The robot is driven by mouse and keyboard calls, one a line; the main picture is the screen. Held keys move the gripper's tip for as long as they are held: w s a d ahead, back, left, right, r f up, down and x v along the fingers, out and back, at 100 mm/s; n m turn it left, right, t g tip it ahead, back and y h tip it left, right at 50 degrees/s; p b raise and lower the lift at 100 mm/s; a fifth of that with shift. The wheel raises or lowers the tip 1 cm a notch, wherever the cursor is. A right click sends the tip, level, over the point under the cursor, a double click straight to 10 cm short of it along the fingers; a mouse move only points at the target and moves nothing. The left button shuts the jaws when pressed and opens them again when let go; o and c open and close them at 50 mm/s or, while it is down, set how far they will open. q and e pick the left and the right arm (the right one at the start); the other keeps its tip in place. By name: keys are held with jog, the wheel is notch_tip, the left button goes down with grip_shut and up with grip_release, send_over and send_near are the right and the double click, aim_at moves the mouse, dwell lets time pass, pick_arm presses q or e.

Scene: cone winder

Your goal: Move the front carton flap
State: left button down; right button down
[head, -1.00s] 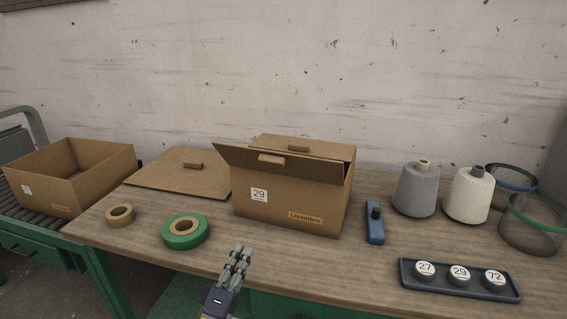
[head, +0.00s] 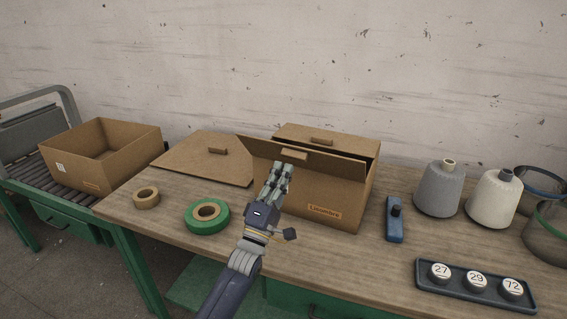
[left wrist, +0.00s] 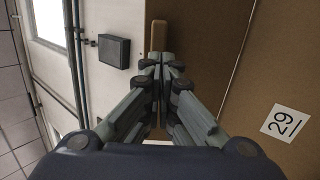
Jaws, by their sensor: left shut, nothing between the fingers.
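The carton (head: 345,195) stands on the workbench with an orange "Lisombre" label on its front. Its front flap (head: 262,148) stands out over the front face at a slant and bears a small tan tab (head: 294,154). My left gripper (head: 285,166) is in front of the carton, its fingertips just below the tab. In the left wrist view its fingers (left wrist: 161,66) are shut and empty, with the tab (left wrist: 158,36) just beyond them and the flap (left wrist: 208,50) beside them. Whether they touch is unclear. The "29" label (left wrist: 285,122) shows on the carton there. My right gripper is not in view.
An open carton (head: 90,165) stands on rollers at the left. A flat cardboard sheet (head: 190,163), brown tape (head: 146,197) and green tape (head: 196,223) lie left of the gripper. A blue tool (head: 394,226), yarn cones (head: 438,190) and a numbered tray (head: 455,287) are at the right.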

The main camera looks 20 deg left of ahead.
pick_arm(q)
jog(key=shift+x, duration=0.75)
